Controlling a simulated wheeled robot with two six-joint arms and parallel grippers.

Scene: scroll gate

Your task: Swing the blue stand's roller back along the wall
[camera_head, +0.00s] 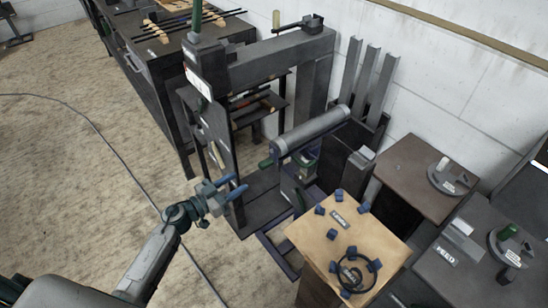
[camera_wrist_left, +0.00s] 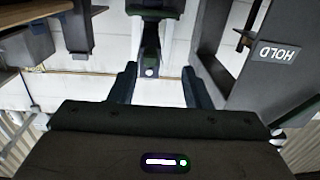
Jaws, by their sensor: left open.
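The roller (camera_head: 312,130) is a grey cylinder lying slantwise on the blue stand (camera_head: 288,185), with a green grip (camera_head: 266,163) near its near end. Its far end is close to the dark uprights by the wall. My left gripper (camera_head: 236,186) is open and empty, left of the stand and apart from the roller, in front of the dark frame. In the left wrist view its two fingers (camera_wrist_left: 159,82) are spread, with a dark green-and-black part (camera_wrist_left: 151,40) beyond them; I cannot tell what that part is. My right gripper is out of view.
A dark frame (camera_head: 285,55) with a labelled upright panel (camera_head: 207,110) stands behind my left gripper. The wooden-topped table (camera_head: 310,232) at the front right holds blue blocks and a black ring. Dark side tables (camera_head: 415,165) stand at right. Open floor lies at left, crossed by a cable.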

